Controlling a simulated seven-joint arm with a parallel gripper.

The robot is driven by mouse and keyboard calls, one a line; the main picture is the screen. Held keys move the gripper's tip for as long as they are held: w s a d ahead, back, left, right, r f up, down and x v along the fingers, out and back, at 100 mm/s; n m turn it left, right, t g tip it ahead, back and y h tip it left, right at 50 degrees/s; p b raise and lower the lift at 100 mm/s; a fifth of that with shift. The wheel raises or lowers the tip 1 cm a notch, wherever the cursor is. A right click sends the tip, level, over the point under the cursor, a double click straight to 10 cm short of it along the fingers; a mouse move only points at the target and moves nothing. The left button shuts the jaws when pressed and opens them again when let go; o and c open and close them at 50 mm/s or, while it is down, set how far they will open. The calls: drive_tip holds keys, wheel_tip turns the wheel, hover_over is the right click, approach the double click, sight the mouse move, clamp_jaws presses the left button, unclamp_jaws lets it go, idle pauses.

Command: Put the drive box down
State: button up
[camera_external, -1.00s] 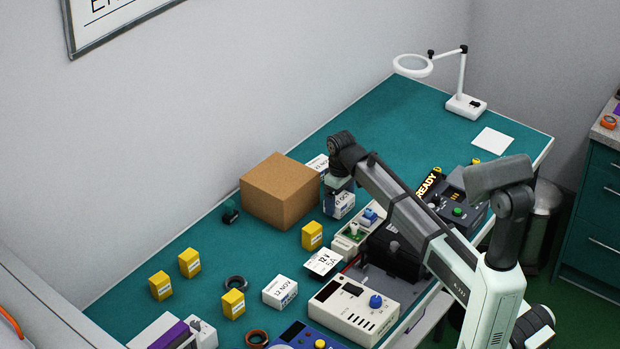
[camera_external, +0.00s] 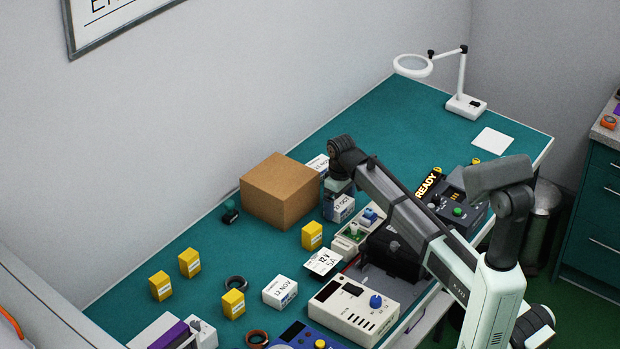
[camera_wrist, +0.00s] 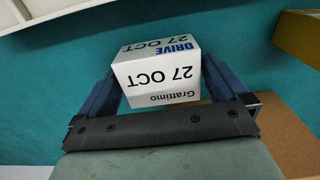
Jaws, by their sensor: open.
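The drive box (camera_wrist: 157,78) is white, with a blue DRIVE mark and 27 OCT printed on it. In the wrist view it sits between the two blue fingers of my gripper (camera_wrist: 158,68), which is open, with narrow gaps beside the box. In the outside view the same box (camera_external: 343,208) shows below my gripper (camera_external: 338,188), just right of the brown carton. It looks upright and at or very near the teal bench top; its underside is hidden, so contact cannot be told for certain.
The brown carton (camera_external: 280,190) stands close on the left. Another white box (camera_external: 318,164) is behind my gripper. A yellow box (camera_external: 312,235), a label card (camera_external: 323,263) and a beige instrument (camera_external: 353,308) lie nearer.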

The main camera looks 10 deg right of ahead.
sight(339, 202)
wheel_tip(339, 202, up, 12)
idle(0.5)
drive_tip(key=shift+f, duration=0.1)
drive_tip(key=shift+c, duration=0.6)
idle(1.0)
